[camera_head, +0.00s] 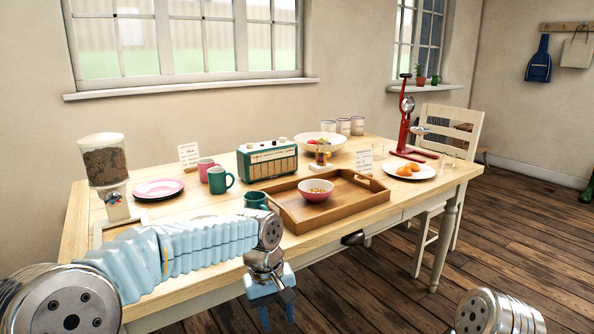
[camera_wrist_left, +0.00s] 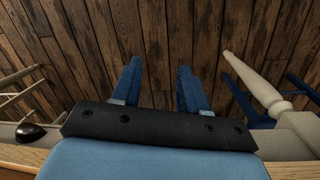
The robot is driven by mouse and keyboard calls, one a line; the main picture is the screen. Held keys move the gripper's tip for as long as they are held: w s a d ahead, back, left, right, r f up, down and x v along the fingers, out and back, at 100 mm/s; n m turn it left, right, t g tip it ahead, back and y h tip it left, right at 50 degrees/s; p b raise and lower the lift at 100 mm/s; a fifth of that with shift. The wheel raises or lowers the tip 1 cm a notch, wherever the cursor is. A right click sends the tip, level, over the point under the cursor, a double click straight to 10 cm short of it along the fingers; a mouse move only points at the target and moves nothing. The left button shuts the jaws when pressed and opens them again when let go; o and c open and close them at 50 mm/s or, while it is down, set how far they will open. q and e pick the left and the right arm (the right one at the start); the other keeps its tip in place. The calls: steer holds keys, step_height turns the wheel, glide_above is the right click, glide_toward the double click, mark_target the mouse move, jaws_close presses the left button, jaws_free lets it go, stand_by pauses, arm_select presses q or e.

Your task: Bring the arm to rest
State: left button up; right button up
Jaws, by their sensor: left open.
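My left gripper (camera_head: 277,305) hangs off the front edge of the wooden table (camera_head: 200,270), with its blue fingers pointing down. In the left wrist view the two blue fingers (camera_wrist_left: 157,88) stand apart with only the floorboards between them, so it is open and empty. My left arm, with a light blue sleeve, comes in from the left across the table's front edge. My right gripper is not in view; only a metal part of my body shows at the bottom right.
A wooden tray (camera_head: 352,211) with a bowl (camera_head: 316,194) stands behind the gripper. A green mug (camera_head: 256,200) is close to my wrist. A radio (camera_head: 268,160), pink plate (camera_head: 158,189) and dispenser (camera_head: 106,160) stand farther back. A dark drawer handle (camera_head: 353,238) sticks out in front. Floor right is clear.

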arm_select(q)
steer(key=s+a+f+m+h, duration=0.1)
steer(key=s+f, duration=0.1)
steer(key=f, duration=0.9)
steer(key=s+a+f+m+h, duration=0.1)
steer(key=s+f, duration=0.2)
steer(key=f, duration=0.9)
steer(key=s+a+f, duration=0.4)
steer(key=s+f, duration=0.8)
steer(key=s, duration=0.1)
steer(key=shift+s+t+h, duration=0.25)
steer(key=shift+t+h, duration=0.15)
steer(key=shift+f, duration=0.1)
